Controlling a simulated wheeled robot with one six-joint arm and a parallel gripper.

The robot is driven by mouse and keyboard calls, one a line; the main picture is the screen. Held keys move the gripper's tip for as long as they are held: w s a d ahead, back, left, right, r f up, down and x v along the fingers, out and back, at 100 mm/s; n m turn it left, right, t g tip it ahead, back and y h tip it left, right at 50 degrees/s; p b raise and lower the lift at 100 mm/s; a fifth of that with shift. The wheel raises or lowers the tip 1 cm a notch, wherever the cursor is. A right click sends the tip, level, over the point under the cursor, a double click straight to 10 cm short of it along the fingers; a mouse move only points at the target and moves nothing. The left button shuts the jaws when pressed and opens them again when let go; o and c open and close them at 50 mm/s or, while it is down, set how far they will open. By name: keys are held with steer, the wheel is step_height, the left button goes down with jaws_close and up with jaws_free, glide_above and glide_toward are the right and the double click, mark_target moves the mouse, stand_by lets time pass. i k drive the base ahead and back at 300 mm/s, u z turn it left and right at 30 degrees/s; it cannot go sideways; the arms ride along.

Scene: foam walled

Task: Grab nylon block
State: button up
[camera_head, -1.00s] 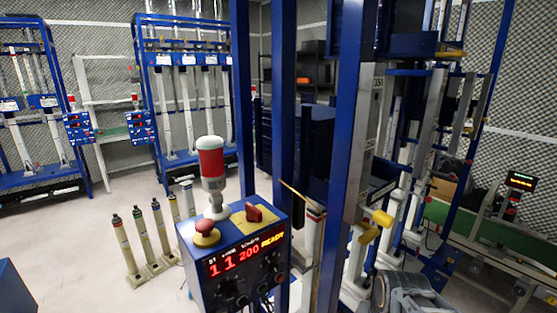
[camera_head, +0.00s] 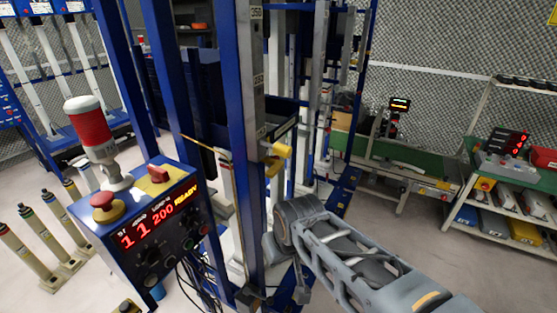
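I cannot make out a nylon block for certain in this view. A tall blue test frame with a steel column (camera_head: 253,75) stands in the middle, with a yellow part (camera_head: 277,158) on its side. Several pale columns stand behind it, too small and overlapped to tell their parts apart. My grey arm reaches in from the lower right, and its bent joint is close in front of the frame. My gripper is not in view, so whether it is open or shut does not show.
A blue control box (camera_head: 145,225) with a red display and a red-and-white beacon (camera_head: 92,135) stands left of the frame. Upright cylinders (camera_head: 62,228) stand at the far left. A green conveyor (camera_head: 400,172) and a shelf of coloured bins (camera_head: 510,210) are at right. Floor between is clear.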

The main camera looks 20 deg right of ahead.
mark_target(224, 204)
steer(key=z, duration=0.05)
steer(key=k, duration=0.5)
steer(key=z, duration=1.7)
steer(key=i, duration=1.25)
steer(key=u, duration=3.85)
